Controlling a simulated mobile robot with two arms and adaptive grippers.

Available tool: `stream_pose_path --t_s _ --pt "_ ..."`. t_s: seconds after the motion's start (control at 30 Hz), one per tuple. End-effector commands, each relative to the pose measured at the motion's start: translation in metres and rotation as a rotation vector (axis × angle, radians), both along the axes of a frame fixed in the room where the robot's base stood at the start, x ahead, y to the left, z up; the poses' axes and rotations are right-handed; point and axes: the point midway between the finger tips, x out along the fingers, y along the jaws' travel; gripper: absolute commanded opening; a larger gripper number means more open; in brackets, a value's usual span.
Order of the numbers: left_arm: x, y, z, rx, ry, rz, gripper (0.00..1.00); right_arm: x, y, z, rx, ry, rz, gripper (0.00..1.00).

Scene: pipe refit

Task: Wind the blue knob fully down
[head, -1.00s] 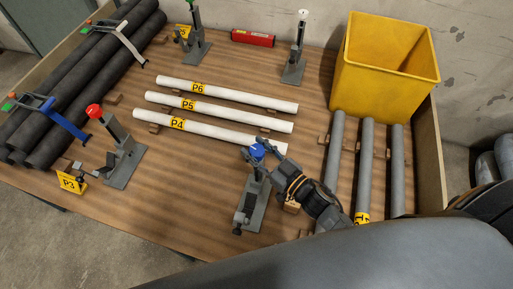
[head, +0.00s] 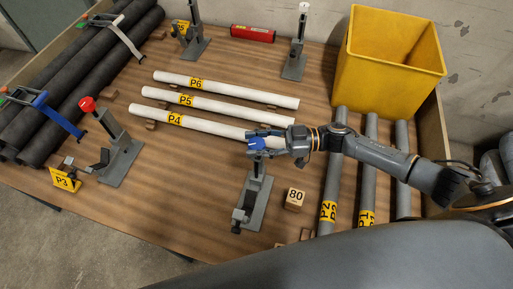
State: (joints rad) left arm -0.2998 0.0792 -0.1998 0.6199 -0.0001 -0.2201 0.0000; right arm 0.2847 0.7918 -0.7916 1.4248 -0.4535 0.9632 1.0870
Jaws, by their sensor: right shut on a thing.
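The blue knob (head: 256,144) sits at the top of a grey clamp stand (head: 251,203) near the front middle of the table. My right gripper (head: 259,141) reaches in from the right and is shut on the blue knob, its fingers partly covering it. How far down the knob sits on its screw is hard to tell from this angle. My left gripper is out of view.
Clamps with a red knob (head: 87,104) and a white knob (head: 303,7) stand nearby. White pipes (head: 225,103) lie behind the blue-knobbed clamp. A block marked 80 (head: 295,199), grey pipes (head: 362,180) and a yellow bin (head: 385,82) are to the right.

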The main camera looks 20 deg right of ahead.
Motion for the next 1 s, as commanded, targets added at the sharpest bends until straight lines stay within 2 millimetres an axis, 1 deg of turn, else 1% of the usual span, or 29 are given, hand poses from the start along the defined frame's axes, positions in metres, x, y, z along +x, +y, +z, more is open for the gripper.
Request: stream_pose_path --t_s 0.03,0.1,0.3,0.5,0.7,1.0 --pt "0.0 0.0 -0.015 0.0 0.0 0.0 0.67 0.003 -0.001 -0.006 -0.002 -0.007 0.044 0.12" --pt "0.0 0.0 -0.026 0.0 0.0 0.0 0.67 0.003 0.0 -0.006 -0.001 -0.007 0.11 0.12" --pt "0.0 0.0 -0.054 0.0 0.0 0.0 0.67 0.003 0.0 -0.006 0.0 -0.007 0.282 0.12" --pt "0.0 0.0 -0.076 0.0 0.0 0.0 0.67 0.001 0.001 -0.004 0.002 -0.005 0.42 0.12" --pt "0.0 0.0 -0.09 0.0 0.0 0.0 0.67 0.001 0.001 -0.002 0.002 -0.002 0.51 0.12" --pt "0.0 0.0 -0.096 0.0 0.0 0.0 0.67 0.0 0.001 0.0 0.003 -0.002 0.563 0.12"
